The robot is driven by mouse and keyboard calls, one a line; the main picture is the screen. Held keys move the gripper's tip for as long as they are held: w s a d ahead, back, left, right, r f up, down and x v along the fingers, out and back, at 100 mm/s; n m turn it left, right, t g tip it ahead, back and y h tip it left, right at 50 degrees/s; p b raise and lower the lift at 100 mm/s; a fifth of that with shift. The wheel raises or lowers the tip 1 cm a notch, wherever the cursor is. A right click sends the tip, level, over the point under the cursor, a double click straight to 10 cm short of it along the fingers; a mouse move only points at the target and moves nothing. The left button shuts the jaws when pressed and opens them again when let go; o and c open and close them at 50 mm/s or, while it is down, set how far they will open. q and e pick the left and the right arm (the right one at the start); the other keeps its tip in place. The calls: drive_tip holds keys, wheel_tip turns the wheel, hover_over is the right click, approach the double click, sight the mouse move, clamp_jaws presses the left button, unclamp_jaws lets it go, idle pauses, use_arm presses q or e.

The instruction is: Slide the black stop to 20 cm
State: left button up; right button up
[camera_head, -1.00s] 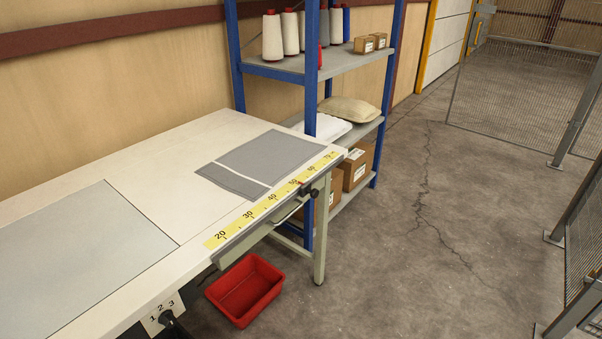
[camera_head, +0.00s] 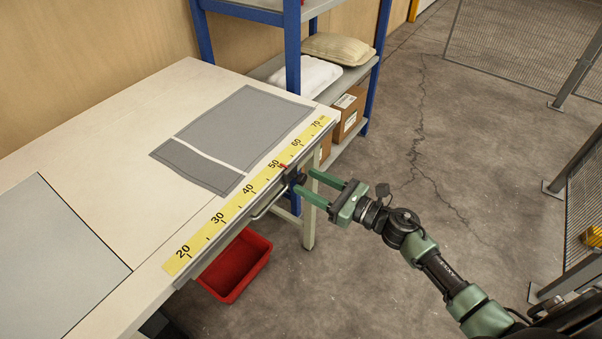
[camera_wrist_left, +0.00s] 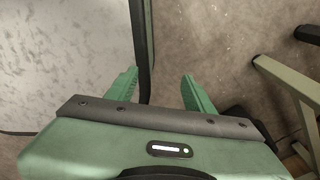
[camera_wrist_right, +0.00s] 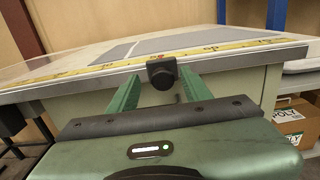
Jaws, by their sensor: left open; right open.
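The black stop (camera_head: 294,177) sits on the table's front edge, with its red pointer (camera_head: 284,166) a little past the 50 mark on the yellow scale (camera_head: 240,203). The 20 mark is at the scale's near left end. My right gripper (camera_head: 312,187) is open, its green fingers pointing at the stop's knob. In the right wrist view the stop's round black knob (camera_wrist_right: 162,76) lies ahead between the two fingertips; contact cannot be told. My left gripper (camera_wrist_left: 160,82) is open and empty in the left wrist view; it does not show in the head view.
Grey fabric pieces (camera_head: 250,118) lie on the table (camera_head: 105,120) behind the scale. A red bin (camera_head: 236,266) stands on the floor below the edge. A shelf with pillows (camera_head: 338,48) and boxes stands behind the table's far end. The front edge left of the stop looks clear.

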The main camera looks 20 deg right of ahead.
sight(304, 180)
drive_tip(key=shift+x, duration=1.55)
drive_tip(key=shift+d+f, duration=0.1)
clamp_jaws()
use_arm(q)
drive_tip(key=shift+w+d+r, duration=0.1)
drive_tip(key=shift+w+r, duration=0.25)
drive_tip(key=shift+w, duration=0.5)
